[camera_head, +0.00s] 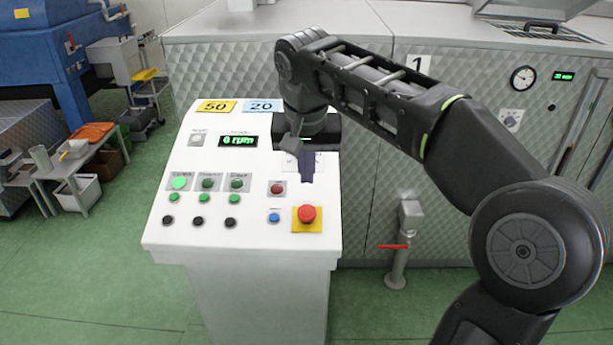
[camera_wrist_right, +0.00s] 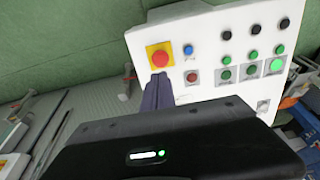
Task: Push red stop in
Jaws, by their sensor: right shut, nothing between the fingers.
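The red stop (camera_head: 307,213) is a round mushroom button on a yellow square plate (camera_head: 300,226), at the lower right of the white control panel (camera_head: 170,239). It also shows in the right wrist view (camera_wrist_right: 160,59), just beyond the fingertips. My right gripper (camera_head: 306,180) is shut and empty, pointing down over the panel, a little above the button in the head picture. In the right wrist view its dark purple fingers (camera_wrist_right: 156,92) end close to the yellow plate. I cannot tell the exact gap; they look apart from the button. My left gripper is not in view.
A red button (camera_head: 277,188) and a blue button (camera_head: 274,217) sit left of the stop. Green buttons, black knobs and a lit green display (camera_head: 238,141) fill the panel's left. A large metal machine (camera_head: 440,150) stands behind.

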